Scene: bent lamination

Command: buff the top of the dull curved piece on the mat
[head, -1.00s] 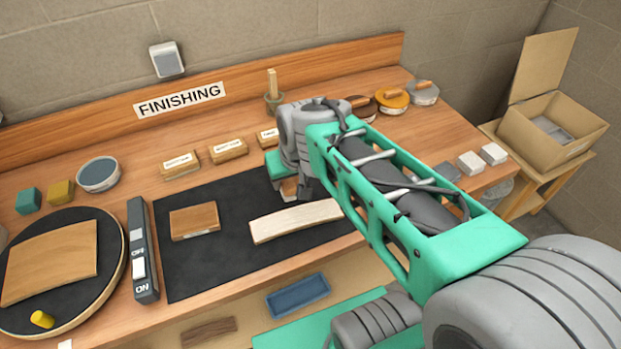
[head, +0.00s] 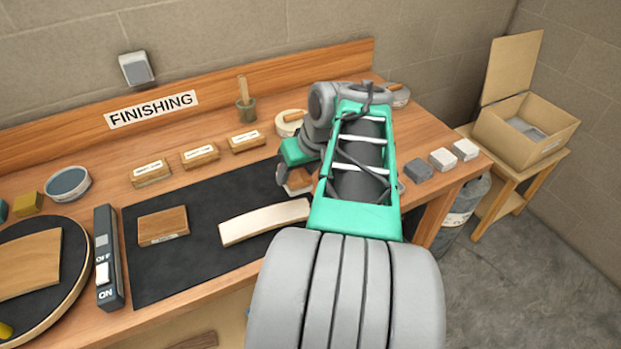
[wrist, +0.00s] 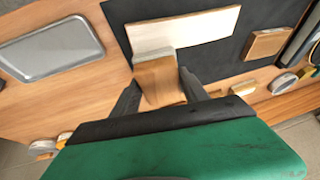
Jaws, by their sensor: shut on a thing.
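The curved piece (head: 264,221) is a pale, dull, gently bent wooden strip lying on the black mat (head: 175,270). It also shows in the wrist view (wrist: 190,30). My gripper (head: 291,178) is shut on a wooden block (head: 299,182), beyond the strip's right end in the head view. In the wrist view the block (wrist: 157,85) sits between my two fingers (wrist: 158,88), with a grey layer at its far end. That end overlaps the strip's near edge in the picture; I cannot tell whether they touch. My arm hides part of the bench behind the block.
A brown block (head: 163,226) lies on the mat left of the strip. Several labelled blocks (head: 200,155) line the mat's back edge. An on/off switch bar (head: 107,258) and a round turntable (head: 77,275) stand left. A metal tray (wrist: 55,48) shows in the wrist view.

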